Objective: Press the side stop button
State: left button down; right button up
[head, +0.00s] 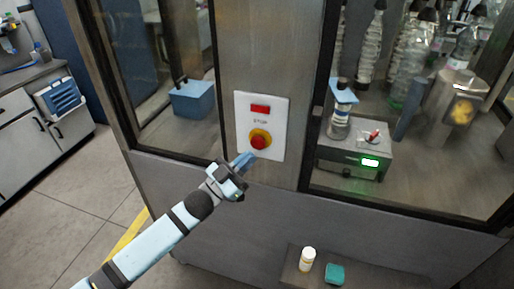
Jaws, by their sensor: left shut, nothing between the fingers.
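The stop button (259,141) is a round red knob on a yellow ring, low on a white panel (279,112) fixed to the machine's grey metal post. A red rectangular label sits above it, with the word STOP between. My left gripper (247,158) comes in from the lower left. Its fingers are shut and empty, and the tips are just below and left of the button. Whether they touch the button or the panel I cannot tell. My right gripper is not in view.
Glass windows in dark frames flank the post. Behind the right one stand a grey device (352,158) with a lit green display and several clear bottles. A white bottle (307,259) and a green block (335,274) sit on a low ledge. Floor is clear at the left.

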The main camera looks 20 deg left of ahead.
aim_at(252, 150)
pick_arm(q)
jog(key=shift+w, duration=1.15)
jog(key=shift+w, duration=0.15)
dwell(1.1)
jog(key=shift+w+d+b, duration=0.1)
jog(key=shift+w+b, duration=0.2)
jog(key=shift+w, duration=0.4)
dwell(0.6)
jog(key=shift+s, duration=0.9)
